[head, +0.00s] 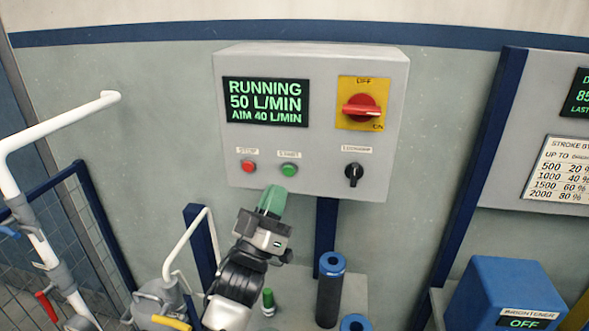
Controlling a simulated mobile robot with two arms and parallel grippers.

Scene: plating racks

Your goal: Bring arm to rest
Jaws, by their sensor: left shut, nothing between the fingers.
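My left gripper (272,200) is in the lower middle of the head view, with its green fingers pointing up. The fingers are closed together with nothing between them. The fingertips are just below the green button (289,170) on the grey control box (320,145); I cannot tell whether they touch the box. My right gripper is not in the picture.
The box has a display (265,101) reading RUNNING 50 L/MIN, AIM 40 L/MIN, a red rotary switch (361,107), a red button (248,166) and a black knob (354,174). White pipes (55,130) stand left. A dark cylinder (330,290) and blue brightener box (505,290) stand right.

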